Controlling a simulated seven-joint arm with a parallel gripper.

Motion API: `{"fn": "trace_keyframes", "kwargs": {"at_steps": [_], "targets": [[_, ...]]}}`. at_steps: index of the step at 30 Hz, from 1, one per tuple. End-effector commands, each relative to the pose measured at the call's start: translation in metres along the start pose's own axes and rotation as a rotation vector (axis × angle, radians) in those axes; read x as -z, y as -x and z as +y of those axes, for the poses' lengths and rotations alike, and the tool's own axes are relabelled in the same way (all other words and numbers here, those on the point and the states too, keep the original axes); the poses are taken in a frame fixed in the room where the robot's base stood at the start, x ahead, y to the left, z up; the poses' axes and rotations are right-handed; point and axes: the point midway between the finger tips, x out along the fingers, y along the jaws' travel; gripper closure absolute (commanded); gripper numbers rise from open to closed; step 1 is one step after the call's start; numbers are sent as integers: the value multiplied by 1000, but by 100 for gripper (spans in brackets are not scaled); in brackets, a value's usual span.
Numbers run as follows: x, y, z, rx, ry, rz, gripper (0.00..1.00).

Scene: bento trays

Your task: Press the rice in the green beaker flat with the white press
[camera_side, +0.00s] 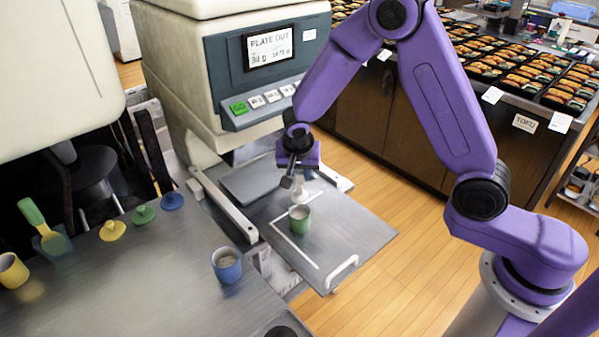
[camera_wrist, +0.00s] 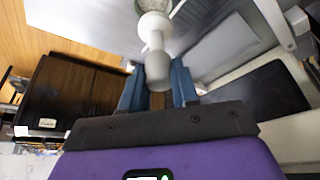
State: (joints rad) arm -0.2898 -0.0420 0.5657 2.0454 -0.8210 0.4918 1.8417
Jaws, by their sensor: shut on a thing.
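The green beaker (camera_side: 299,222) stands upright on the metal plate in front of the machine, with pale rice at its mouth. The white press (camera_side: 299,191) is held by my gripper (camera_side: 291,178). In the side view its foot appears just above and behind the beaker's rim; I cannot tell the exact gap. In the wrist view the grey handle of the white press (camera_wrist: 156,28) sits between the blue fingers of my gripper (camera_wrist: 157,88), with its round foot pointing away. The beaker is mostly hidden behind the press there.
The plate (camera_side: 365,238) has a front handle and a white outlined area. On the left counter (camera_side: 140,290) stand a blue cup (camera_side: 227,266), a yellow cup (camera_side: 13,271), a green paddle (camera_side: 43,226) and yellow (camera_side: 112,231), green (camera_side: 143,215) and blue (camera_side: 171,201) knobbed pieces.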

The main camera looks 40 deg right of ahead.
Motion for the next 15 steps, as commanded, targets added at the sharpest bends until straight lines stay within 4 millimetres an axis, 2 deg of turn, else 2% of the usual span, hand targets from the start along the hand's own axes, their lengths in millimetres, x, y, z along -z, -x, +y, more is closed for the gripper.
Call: {"fn": "trace_keyframes", "kwargs": {"at_steps": [15], "targets": [[15,34,0,1,-1,2,95]]}}
